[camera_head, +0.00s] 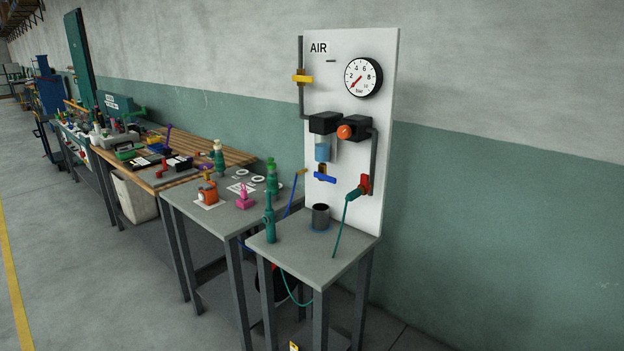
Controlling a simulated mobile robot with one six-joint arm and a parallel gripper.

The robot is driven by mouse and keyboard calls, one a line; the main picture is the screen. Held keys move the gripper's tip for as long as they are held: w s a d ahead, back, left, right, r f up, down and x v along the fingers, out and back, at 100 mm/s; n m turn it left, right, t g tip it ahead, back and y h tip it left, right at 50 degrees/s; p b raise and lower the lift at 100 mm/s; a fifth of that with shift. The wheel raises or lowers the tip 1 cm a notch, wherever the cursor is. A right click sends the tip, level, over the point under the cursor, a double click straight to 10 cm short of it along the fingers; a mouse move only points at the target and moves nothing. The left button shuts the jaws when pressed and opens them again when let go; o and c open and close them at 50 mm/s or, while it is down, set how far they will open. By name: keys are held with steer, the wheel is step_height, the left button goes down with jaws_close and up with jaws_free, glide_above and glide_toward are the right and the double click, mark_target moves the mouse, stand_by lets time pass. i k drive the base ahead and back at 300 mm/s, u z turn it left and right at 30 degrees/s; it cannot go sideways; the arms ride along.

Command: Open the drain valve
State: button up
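A white upright panel (347,58) marked AIR stands at the back of a small grey table. A filter bowl with blue liquid (322,151) hangs from a black block on it. Under the bowl is a small valve with a blue lever (324,178), likely the drain valve. The lever lies nearly level across the valve, its right end slightly lower. A dark open cup (320,216) stands on the table below it. My gripper is not in view.
A gauge (363,77), a yellow-handled valve (302,78), an orange-red knob (345,132) and a red-handled valve (364,182) with a green hose are on the panel. A green bottle-like item (269,220) stands at the table's left. Floor at left is clear.

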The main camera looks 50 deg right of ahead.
mark_target(330, 179)
steer(key=z, duration=5.1)
steer(key=i, duration=0.1)
steer(key=u, duration=3.5)
steer(key=k, duration=0.85)
steer(key=u, duration=0.15)
steer(key=i, duration=0.85)
steer(key=z, duration=0.05)
